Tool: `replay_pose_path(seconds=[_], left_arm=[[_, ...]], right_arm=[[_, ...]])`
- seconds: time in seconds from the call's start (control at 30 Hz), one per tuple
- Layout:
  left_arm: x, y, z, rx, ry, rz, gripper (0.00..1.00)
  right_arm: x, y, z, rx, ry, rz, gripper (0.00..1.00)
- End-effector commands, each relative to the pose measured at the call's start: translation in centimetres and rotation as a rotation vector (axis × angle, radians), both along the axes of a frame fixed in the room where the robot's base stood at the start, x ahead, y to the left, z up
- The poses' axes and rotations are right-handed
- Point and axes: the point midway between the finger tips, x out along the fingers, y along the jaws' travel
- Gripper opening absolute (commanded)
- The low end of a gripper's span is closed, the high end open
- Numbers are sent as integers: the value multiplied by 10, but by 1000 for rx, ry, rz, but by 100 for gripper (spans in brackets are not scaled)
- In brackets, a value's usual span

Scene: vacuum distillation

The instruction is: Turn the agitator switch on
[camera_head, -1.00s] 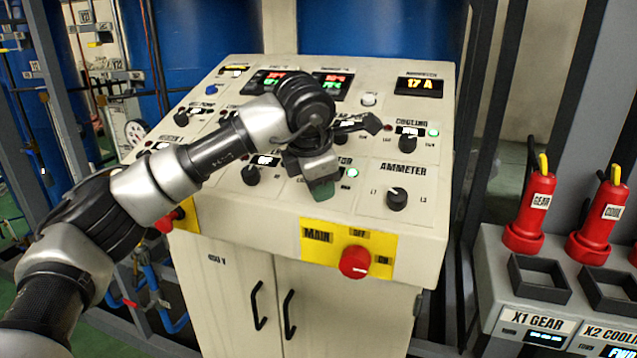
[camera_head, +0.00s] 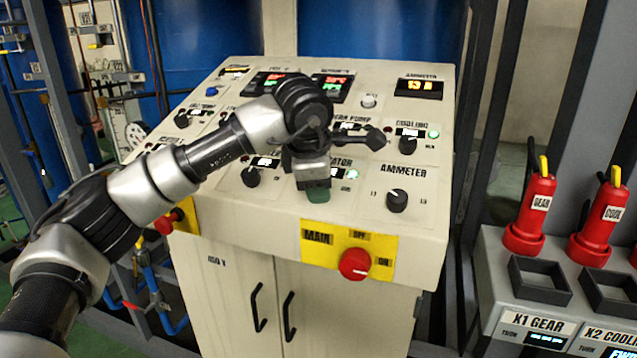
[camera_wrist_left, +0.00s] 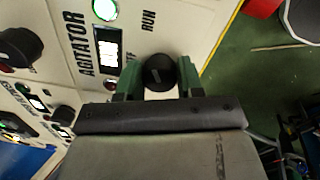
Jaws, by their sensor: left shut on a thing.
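The agitator switch is a round black knob (camera_wrist_left: 158,72) under the AGITATOR and RUN lettering in the left wrist view. My left gripper (camera_wrist_left: 158,84) has its green fingers on either side of the knob and is shut on it. A green lamp (camera_wrist_left: 104,9) by the lettering looks lit. In the head view my left gripper (camera_head: 318,193) points down at the sloped control panel (camera_head: 300,218) and hides the knob and part of its label. The agitator's green lamp (camera_head: 352,173) shows just right of the gripper. My right gripper is not in view.
The ammeter knob (camera_head: 397,200) stands to the right of the gripper, and the cooling knob (camera_head: 408,145) above it. The red main switch (camera_head: 355,263) is on the panel's front edge. Red gear (camera_head: 531,208) and cool (camera_head: 598,222) handles stand at the right.

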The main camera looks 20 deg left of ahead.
Motion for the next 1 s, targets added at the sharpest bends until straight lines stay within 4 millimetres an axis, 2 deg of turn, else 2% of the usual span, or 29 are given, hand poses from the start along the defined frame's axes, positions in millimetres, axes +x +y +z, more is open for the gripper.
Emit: replay_pose_path(seconds=[0.1, 0.13, 0.3, 0.57, 0.67, 0.77, 1.0], left_arm=[[0, 0, 1, 0, -3, -1, 13], [0, 0, 1, 0, -3, -1, 38], [0, 0, 1, 0, -2, 0, 63], [0, 0, 1, 0, -1, 0, 63], [-3, 0, 7, 0, -3, 0, 63], [-9, 0, 20, -2, -5, -1, 63], [-28, 1, 65, -1, -5, -2, 63]], right_arm=[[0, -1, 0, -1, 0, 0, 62], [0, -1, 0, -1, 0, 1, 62], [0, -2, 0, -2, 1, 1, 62], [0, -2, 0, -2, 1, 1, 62], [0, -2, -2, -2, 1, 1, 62], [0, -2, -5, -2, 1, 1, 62], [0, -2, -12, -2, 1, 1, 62]])
